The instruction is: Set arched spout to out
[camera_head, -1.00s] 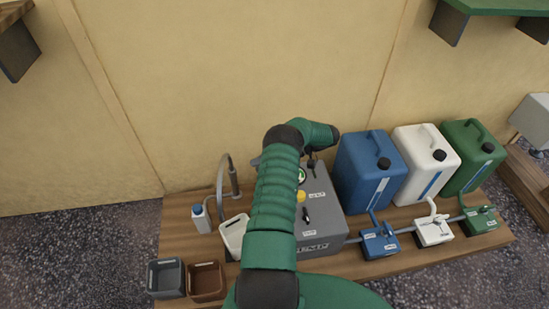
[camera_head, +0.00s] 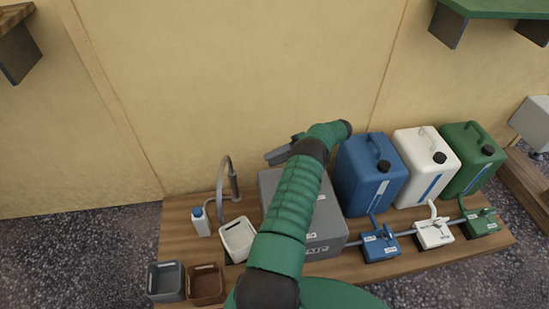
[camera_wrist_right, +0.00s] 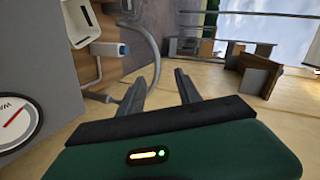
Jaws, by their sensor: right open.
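The arched spout (camera_head: 219,182) is a thin grey bent pipe standing at the left part of the wooden bench, behind the white tub. It also shows in the right wrist view (camera_wrist_right: 155,57) as a grey curve beyond my fingers. My right gripper (camera_head: 271,158) is above the back left of the grey pump box (camera_head: 270,183), to the right of the spout and apart from it. In the right wrist view the two fingers (camera_wrist_right: 160,88) are spread with nothing between them. My left gripper is in no view.
Grey (camera_head: 166,294) and brown (camera_head: 207,299) bins sit at the front left. Blue (camera_head: 360,185), white (camera_head: 413,170) and green (camera_head: 463,160) canisters stand on the right.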

